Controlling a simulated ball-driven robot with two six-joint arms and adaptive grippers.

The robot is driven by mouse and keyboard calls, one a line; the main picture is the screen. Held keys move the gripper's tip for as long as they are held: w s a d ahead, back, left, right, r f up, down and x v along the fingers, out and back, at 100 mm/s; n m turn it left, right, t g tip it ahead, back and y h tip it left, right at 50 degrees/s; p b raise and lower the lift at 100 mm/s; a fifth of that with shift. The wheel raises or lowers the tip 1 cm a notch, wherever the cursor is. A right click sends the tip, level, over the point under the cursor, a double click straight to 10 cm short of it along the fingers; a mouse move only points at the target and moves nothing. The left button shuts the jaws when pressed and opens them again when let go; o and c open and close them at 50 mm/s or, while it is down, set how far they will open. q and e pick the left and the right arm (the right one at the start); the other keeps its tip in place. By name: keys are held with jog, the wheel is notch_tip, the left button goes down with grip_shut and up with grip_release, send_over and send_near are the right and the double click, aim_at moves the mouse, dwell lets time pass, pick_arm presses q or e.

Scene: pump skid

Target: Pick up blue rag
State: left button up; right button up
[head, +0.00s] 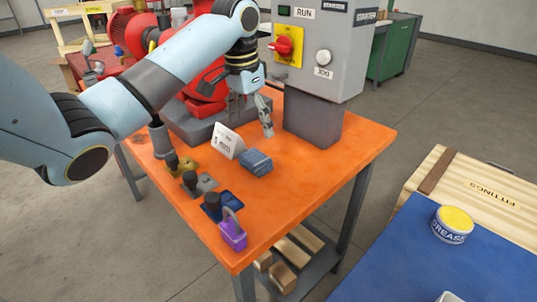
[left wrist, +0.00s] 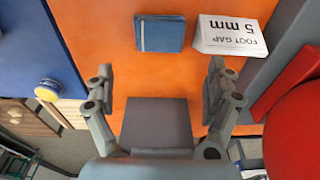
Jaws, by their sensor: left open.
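The blue rag (head: 257,162) is a small folded block lying flat on the orange bench top (head: 320,165), just in front of the white sign. It also shows in the left wrist view (left wrist: 161,34), at the top centre, beyond the fingertips. My left gripper (head: 254,119) is open and empty, above the bench and behind the rag. In the left wrist view its two fingers (left wrist: 160,70) stand wide apart and do not touch the rag. My right gripper is not in view.
A white "FOOT GAP 5 mm" sign (left wrist: 229,37) stands close beside the rag. The grey control box (head: 320,55) on its pedestal rises behind. Several lockout pieces, including a purple padlock (head: 232,232), line the bench's left edge. The bench right of the rag is clear.

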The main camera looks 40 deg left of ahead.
aim_at(257, 156)
pick_arm(q)
jog(key=f, duration=0.5)
jog(key=shift+w+d+f, duration=0.15)
jog(key=shift+w+f, duration=0.1)
notch_tip(257, 156, down, 5)
jog(key=shift+w+f+b, duration=0.1)
jog(key=shift+w+b, duration=0.05)
jog(key=shift+b, duration=0.25)
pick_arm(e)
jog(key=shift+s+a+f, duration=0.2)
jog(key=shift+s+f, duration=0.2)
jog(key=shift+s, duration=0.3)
pick_arm(q)
jog(key=shift+c, duration=0.4)
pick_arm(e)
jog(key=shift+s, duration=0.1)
